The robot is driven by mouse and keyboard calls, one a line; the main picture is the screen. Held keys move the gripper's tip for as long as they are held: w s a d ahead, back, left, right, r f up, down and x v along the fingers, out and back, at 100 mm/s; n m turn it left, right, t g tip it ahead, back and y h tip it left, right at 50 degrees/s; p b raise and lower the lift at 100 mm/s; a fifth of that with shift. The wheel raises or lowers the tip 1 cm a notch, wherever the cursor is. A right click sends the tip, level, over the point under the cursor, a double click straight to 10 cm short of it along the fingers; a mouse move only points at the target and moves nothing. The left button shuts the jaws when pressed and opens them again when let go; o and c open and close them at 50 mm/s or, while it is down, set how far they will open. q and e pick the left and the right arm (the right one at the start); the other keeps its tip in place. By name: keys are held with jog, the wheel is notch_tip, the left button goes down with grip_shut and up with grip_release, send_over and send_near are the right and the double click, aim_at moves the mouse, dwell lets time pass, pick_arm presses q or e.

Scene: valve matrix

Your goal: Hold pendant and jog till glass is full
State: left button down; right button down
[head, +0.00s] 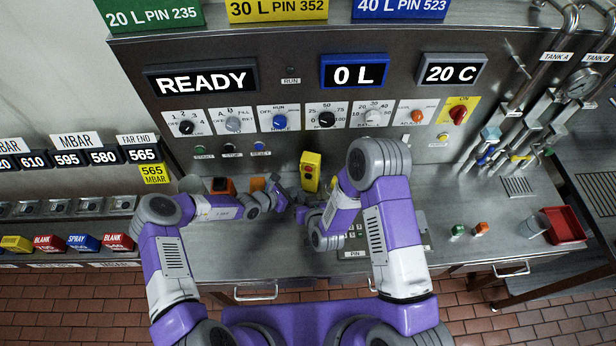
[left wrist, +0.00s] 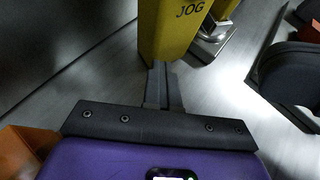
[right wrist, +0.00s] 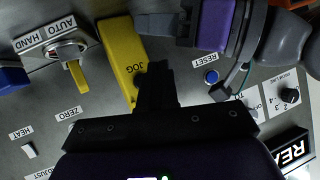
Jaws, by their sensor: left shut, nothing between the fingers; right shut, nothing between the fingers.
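The yellow pendant (head: 311,168), with a red button near its top, stands in front of the steel panel. Its JOG label side shows in the left wrist view (left wrist: 172,38) and the right wrist view (right wrist: 122,50). My left gripper (left wrist: 160,78) is shut and empty, its tips close to the pendant's lower part. My right gripper (right wrist: 155,75) is shut and empty, its tips beside the JOG label; contact cannot be told. A pale, clear cylinder (head: 531,229), perhaps the glass, stands at the right by a red tray. The blue-framed display (head: 354,74) reads 0 L.
The READY display (head: 201,81) and a row of knobs (head: 323,119) are on the panel. A lever switch marked AUTO HAND (right wrist: 70,58) is beside the pendant. The red tray (head: 565,226), green and orange blocks (head: 481,228) and piping lie right.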

jog(key=shift+s+a, duration=0.2)
jog(key=shift+s, duration=0.3)
pick_arm(q)
jog(key=c, duration=1.4)
grip_release()
jog(key=shift+o, duration=0.2)
jog(key=v, duration=1.2)
jog(key=shift+s, duration=0.2)
pick_arm(e)
jog(key=shift+s, duration=0.1)
